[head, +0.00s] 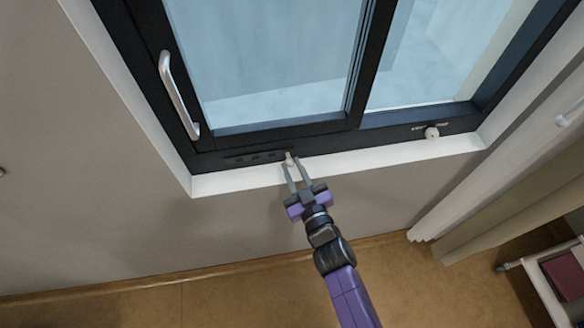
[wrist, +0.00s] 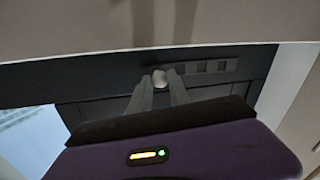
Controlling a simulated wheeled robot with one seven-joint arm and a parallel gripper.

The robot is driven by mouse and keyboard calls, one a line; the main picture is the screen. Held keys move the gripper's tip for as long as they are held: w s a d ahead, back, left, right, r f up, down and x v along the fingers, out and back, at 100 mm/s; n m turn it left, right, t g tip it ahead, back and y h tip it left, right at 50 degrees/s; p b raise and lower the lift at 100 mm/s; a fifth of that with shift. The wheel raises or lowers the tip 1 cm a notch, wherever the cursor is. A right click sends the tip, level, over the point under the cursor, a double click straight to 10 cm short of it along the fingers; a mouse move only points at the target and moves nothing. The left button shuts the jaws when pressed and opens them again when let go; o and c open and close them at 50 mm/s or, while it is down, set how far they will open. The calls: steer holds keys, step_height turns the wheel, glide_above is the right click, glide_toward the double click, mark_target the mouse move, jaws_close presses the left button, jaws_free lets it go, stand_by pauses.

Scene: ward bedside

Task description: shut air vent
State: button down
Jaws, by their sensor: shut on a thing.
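The air vent is a row of slots (head: 253,156) in the dark lower frame of the window, left of a small pale knob (head: 289,157). In the wrist view the slots (wrist: 207,67) lie to the right of the knob (wrist: 159,79) and show as several lighter openings. My gripper (head: 293,164) reaches up from below, and its two fingers are shut on the knob. In the wrist view the fingertips (wrist: 160,83) stand on either side of the knob. The fingers hide part of the frame behind them.
A second pale knob (head: 432,132) with a short row of slots sits farther right on the frame. A silver window handle (head: 179,95) is at the left. A white sill (head: 380,157) runs below the frame. Curtains (head: 500,190) and a small cart (head: 545,275) are at the right.

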steer(key=shift+s+a, duration=0.1)
steer(key=shift+a, duration=0.1)
steer(key=c, duration=1.2)
jaws_free()
steer(key=v, duration=0.7)
steer(key=shift+s+d, duration=0.2)
steer(key=shift+s, duration=0.15)
